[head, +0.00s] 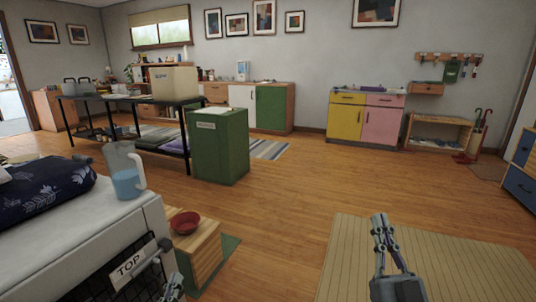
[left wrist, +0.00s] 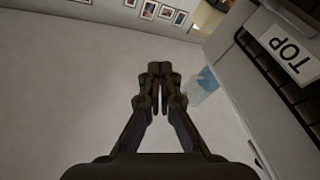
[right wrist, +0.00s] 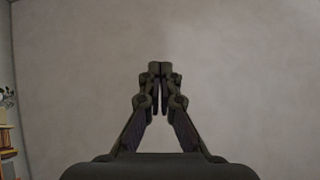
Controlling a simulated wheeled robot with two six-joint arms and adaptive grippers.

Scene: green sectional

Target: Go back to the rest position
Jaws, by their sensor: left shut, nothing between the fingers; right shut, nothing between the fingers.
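My left gripper (head: 172,287) shows at the bottom edge of the head view, just right of the white cabinet with the TOP label. In the left wrist view its fingers (left wrist: 160,72) are closed together with nothing between them. My right gripper (head: 379,222) points up over the pale slatted mat at the lower right of the head view.
The white cabinet (head: 88,238) bears a water pitcher (head: 125,172) and a dark patterned cushion (head: 45,187). A red bowl (head: 184,223) sits on a wooden crate (head: 200,262) close to my left gripper. A green cabinet (head: 219,150) stands farther back. The wooden floor in the middle is clear.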

